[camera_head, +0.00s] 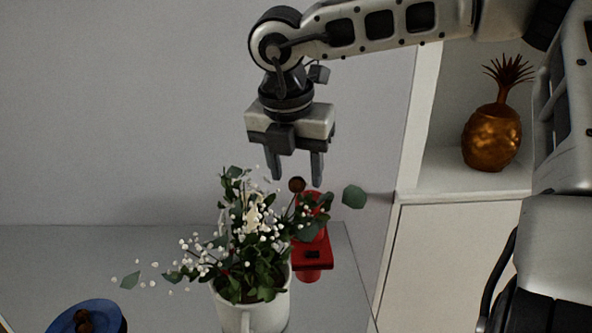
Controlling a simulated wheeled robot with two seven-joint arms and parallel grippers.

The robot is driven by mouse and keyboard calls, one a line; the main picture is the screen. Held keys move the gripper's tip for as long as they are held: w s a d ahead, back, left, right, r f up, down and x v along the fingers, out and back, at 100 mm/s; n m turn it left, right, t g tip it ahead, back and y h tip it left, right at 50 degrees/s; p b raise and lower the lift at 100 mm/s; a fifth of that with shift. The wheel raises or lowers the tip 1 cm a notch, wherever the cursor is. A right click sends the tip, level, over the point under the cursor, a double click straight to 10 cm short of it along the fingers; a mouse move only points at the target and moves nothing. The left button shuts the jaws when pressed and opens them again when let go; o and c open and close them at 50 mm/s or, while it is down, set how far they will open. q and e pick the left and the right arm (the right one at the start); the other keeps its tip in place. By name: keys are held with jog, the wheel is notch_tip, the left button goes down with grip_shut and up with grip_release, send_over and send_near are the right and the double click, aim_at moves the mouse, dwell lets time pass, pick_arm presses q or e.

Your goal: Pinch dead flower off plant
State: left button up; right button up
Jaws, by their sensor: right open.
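A leafy plant (262,245) with many small white flowers stands in a white pot (268,312) on the grey table. My left gripper is out of view.
A red object (314,255) stands behind the pot to the right. A blue dish (88,318) with something brown in it lies at lower left. A golden pineapple ornament (491,136) sits on a white shelf (470,180) at right.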

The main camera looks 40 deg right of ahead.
jog(key=shift+d+f, duration=0.1)
jog(key=shift+f, duration=0.4)
grip_shut()
